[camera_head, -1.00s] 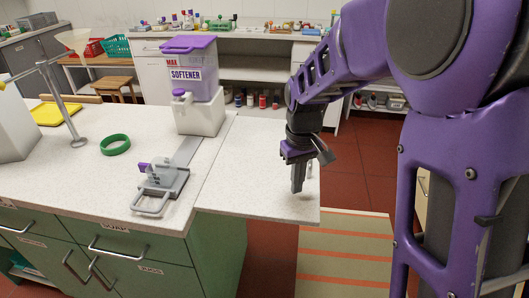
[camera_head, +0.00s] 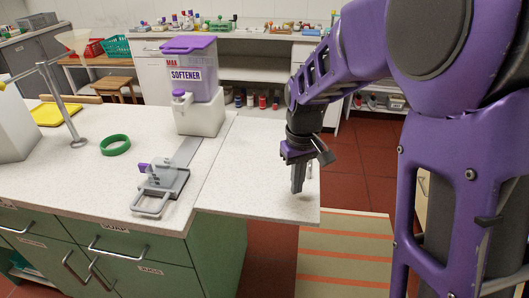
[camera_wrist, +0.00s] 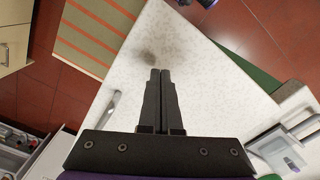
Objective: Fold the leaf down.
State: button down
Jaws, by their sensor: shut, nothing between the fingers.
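The leaf (camera_head: 258,180) is a speckled white panel at the right end of the counter. It stands level with the counter top (camera_head: 60,180), with a seam between them. In the wrist view the leaf (camera_wrist: 190,60) fills the middle below my fingers. My gripper (camera_head: 297,190) points down over the leaf's right part, near its outer edge. It is shut and empty; the fingers lie together in the wrist view (camera_wrist: 160,72). A small dark shadow lies on the leaf just ahead of the fingertips. I cannot tell whether the tips touch the surface.
A softener dispenser (camera_head: 194,88) stands at the back by the seam. A grey latch-like device with a loop handle (camera_head: 160,190) lies on the counter left of the seam. A green ring (camera_head: 115,145) lies further left. A striped mat (camera_head: 345,255) covers the floor beside the leaf.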

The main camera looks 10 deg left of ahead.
aim_at(296, 197)
dwell(0.5)
jog(key=shift+f+b, duration=1.8)
jog(key=shift+f, duration=1)
jog(key=shift+r, duration=0.2)
jog(key=d+r+p, duration=0.1)
jog(key=r+p, duration=0.1)
jog(key=r, duration=0.1)
jog(key=d+r+p, duration=0.1)
jog(key=r+p, duration=0.2)
jog(key=d+r+p, duration=0.1)
jog(key=r+p, duration=0.2)
jog(key=r, duration=0.1)
